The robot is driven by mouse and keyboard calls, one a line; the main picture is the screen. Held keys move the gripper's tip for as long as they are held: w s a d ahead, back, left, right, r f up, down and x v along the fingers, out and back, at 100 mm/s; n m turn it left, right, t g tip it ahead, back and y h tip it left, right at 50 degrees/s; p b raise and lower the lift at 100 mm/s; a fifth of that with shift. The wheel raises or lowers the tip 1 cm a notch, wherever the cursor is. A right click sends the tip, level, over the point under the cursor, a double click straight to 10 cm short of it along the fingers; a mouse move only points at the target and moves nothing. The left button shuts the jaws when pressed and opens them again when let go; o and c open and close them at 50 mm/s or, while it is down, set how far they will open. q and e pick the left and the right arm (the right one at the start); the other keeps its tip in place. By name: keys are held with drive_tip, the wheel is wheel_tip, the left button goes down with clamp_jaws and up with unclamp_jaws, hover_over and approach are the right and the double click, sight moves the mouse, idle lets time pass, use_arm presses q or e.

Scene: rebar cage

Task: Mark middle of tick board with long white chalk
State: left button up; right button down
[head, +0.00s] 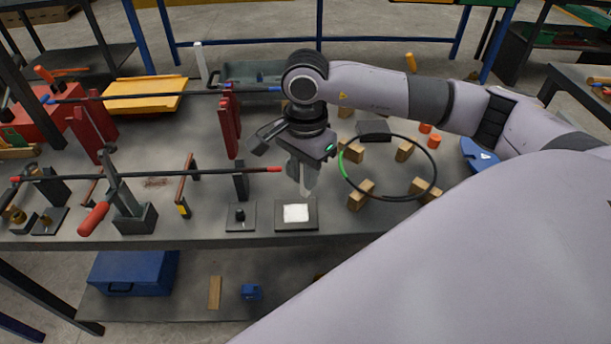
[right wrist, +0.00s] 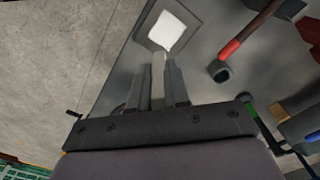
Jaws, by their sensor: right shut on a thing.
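The tick board looks to be the white square on a dark plate (head: 296,213) at the table's front edge; it also shows in the right wrist view (right wrist: 167,32). My right gripper (head: 302,178) points down just above and behind it. In the right wrist view its fingers (right wrist: 158,85) are shut on a pale stick, the long white chalk (right wrist: 158,68). The chalk's tip (head: 305,191) is close to the board's far edge; I cannot tell whether it touches. My left gripper is not in view.
A dark ring with a green section (head: 389,198) rests on wooden blocks to the right. A small dark plate with a black knob (head: 241,216) lies left of the board. A long bar with a red end (head: 225,171) runs across posts at left.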

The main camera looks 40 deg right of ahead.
drive_tip(key=shift+r+p, duration=0.4)
drive_tip(key=shift+r, duration=0.6)
drive_tip(key=shift+w, duration=0.1)
